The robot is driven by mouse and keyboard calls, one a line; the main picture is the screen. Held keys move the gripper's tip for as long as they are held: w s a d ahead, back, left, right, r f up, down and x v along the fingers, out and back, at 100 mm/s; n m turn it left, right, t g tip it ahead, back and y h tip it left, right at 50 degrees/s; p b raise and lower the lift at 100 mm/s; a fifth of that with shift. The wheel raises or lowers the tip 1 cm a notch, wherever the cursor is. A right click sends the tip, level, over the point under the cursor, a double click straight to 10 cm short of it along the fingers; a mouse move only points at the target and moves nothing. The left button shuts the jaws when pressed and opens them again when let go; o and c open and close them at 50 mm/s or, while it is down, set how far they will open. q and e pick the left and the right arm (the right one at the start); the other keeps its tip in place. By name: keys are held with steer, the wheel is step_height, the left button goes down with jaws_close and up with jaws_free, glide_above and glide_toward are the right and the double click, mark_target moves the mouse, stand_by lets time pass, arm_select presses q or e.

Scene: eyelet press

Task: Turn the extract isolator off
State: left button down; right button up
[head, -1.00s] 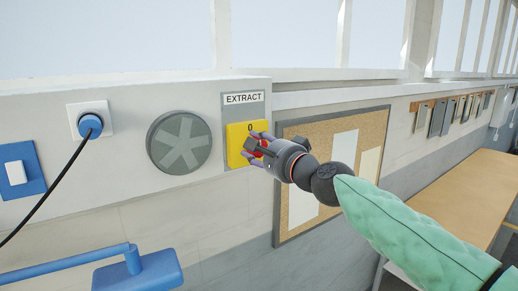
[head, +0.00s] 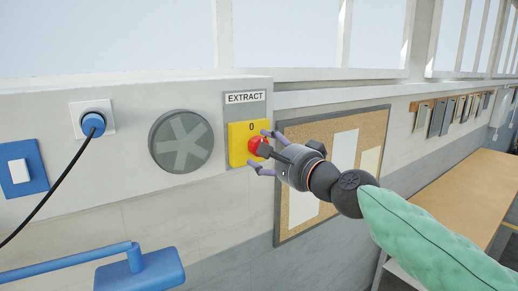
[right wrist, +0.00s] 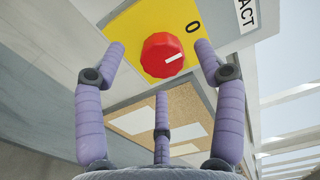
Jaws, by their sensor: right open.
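The extract isolator is a yellow plate (head: 236,148) with a red knob (head: 257,147) under a 0 and an EXTRACT label (head: 245,97). In the right wrist view, the red knob (right wrist: 160,56) has a white mark pointing right, towards the plate's 0 side; I cannot tell if it lines up exactly with the 0. My right gripper (head: 262,150) is open in front of the knob. In the right wrist view, its purple fingers (right wrist: 160,60) are spread around the knob's outline, apparently clear of it. My left gripper is not in view.
A round grey vent (head: 181,142) is left of the isolator. A blue plug (head: 93,124) with a black cable and a blue-framed switch (head: 20,172) are further left. A cork board (head: 340,185) hangs behind my right arm. A blue arm-like fixture (head: 145,270) stands below.

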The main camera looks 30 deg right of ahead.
steer(key=s, duration=0.7)
steer(key=shift+s+d, duration=0.25)
